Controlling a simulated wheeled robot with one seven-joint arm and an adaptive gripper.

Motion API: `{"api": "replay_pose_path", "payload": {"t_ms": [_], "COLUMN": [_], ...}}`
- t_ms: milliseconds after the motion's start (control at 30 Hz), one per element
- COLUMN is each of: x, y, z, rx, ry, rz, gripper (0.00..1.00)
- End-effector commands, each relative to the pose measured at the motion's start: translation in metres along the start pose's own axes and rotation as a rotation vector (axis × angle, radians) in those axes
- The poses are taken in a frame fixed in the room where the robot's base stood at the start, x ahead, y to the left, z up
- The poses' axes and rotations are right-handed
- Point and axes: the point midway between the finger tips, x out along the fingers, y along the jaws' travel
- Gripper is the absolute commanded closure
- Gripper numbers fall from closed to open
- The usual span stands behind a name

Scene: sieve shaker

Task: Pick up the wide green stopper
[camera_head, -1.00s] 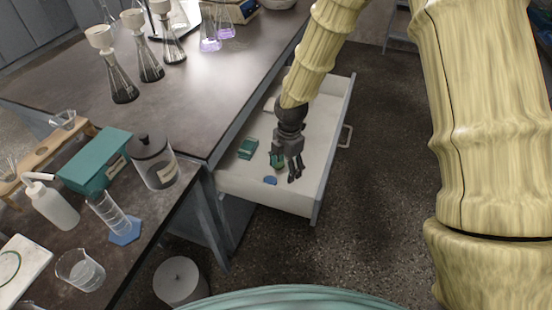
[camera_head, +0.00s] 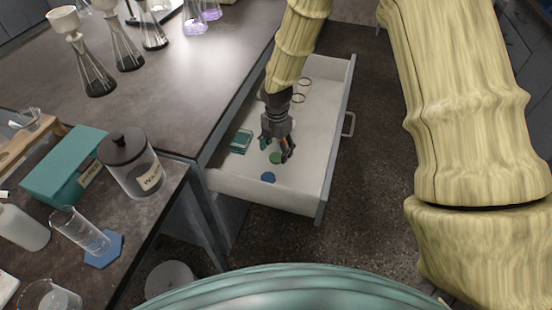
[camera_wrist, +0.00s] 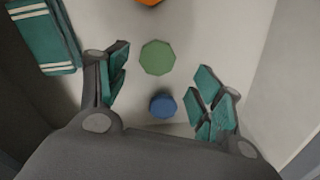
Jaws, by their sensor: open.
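The wide green stopper (camera_wrist: 158,58) is an eight-sided disc lying on the drawer floor; it also shows in the head view (camera_head: 275,158), just below my gripper. My gripper (camera_head: 276,150) is open and empty above it, inside the drawer. In the wrist view my gripper (camera_wrist: 162,90) has its teal-padded fingers spread on either side, with the green stopper between and slightly beyond the fingertips. The fingers appear not to touch it.
The open drawer (camera_head: 325,180) has pale walls around my gripper. A teal striped box or book (camera_wrist: 42,38) lies to the left in it. An orange object (camera_wrist: 149,2) is at the wrist view's top edge. Rings (camera_head: 303,82) lie farther back. Glassware stands on the benches.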

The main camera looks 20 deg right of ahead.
Motion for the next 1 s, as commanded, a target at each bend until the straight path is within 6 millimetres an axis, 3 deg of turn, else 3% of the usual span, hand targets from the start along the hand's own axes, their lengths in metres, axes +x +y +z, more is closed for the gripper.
{"api": "replay_pose_path", "payload": {"t_ms": [500,767,1000], "x": [0.05,0.052,0.052], "y": [0.005,0.006,0.005], "z": [0.004,0.004,0.004], "rx": [-0.002,-0.002,-0.002], "ry": [0.001,0.0,0.0], "rz": [-0.002,0.0,0.0], "gripper": [0.34,0.34,0.76]}}
